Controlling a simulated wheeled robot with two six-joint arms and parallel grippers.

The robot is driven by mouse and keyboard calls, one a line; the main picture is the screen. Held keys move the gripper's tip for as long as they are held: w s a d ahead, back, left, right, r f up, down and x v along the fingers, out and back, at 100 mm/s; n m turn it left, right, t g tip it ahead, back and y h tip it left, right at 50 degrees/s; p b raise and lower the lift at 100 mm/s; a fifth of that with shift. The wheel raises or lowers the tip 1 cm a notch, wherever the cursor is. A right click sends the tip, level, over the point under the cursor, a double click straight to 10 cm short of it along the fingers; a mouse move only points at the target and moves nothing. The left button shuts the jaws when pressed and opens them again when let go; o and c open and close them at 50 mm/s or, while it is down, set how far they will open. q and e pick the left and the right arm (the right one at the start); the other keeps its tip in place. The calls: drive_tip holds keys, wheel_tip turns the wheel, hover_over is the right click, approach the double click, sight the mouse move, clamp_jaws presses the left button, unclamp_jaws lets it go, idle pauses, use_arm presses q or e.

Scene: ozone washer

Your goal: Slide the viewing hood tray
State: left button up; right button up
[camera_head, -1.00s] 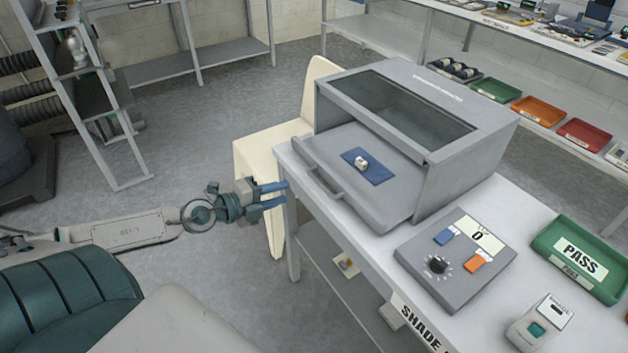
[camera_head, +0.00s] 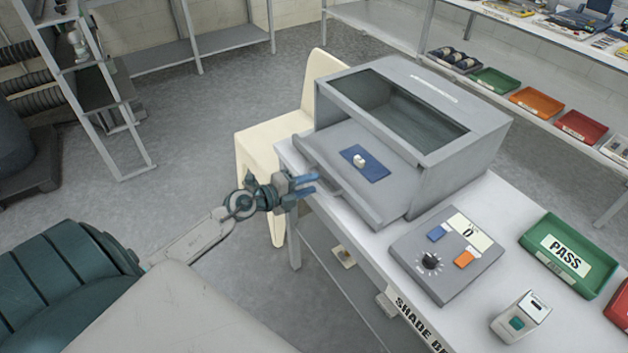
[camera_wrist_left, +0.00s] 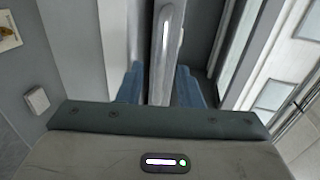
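The grey viewing hood (camera_head: 482,135) stands on the white table, with a dark window in its top. Its grey tray (camera_head: 385,198) is slid out at the front and carries a blue pad (camera_head: 376,172) with a small whitish piece (camera_head: 359,160) on it. My left gripper (camera_head: 312,184) is at the tray's front handle (camera_head: 331,186), its blue fingers apart. My right gripper is not in view.
A control box (camera_head: 420,275) with a dial and coloured buttons sits right of the tray. A green PASS tray (camera_head: 538,266) and a small device (camera_head: 521,317) stand further right. A cream chair (camera_head: 262,140) is behind the table's left end.

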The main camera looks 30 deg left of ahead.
sight(328, 176)
use_arm(q)
drive_tip(key=shift+x, duration=1.1)
clamp_jaws()
drive_tip(key=shift+w+d+r+p, duration=0.1)
drive_tip(key=shift+w+r+p, duration=0.05)
drive_tip(key=shift+w+p, duration=0.15)
drive_tip(key=x, duration=0.1)
drive_tip(key=p+x, duration=0.1)
drive_tip(key=x, duration=0.1)
drive_tip(key=shift+w+d+r+p, duration=0.1)
drive_tip(key=shift+w+r+p, duration=0.1)
drive_tip(key=shift+r+p, duration=0.1)
drive_tip(key=shift+w+d+f, duration=0.1)
drive_tip(key=shift+w+f, duration=0.05)
drive_tip(key=shift+w, duration=0.05)
drive_tip(key=shift+s, duration=0.1)
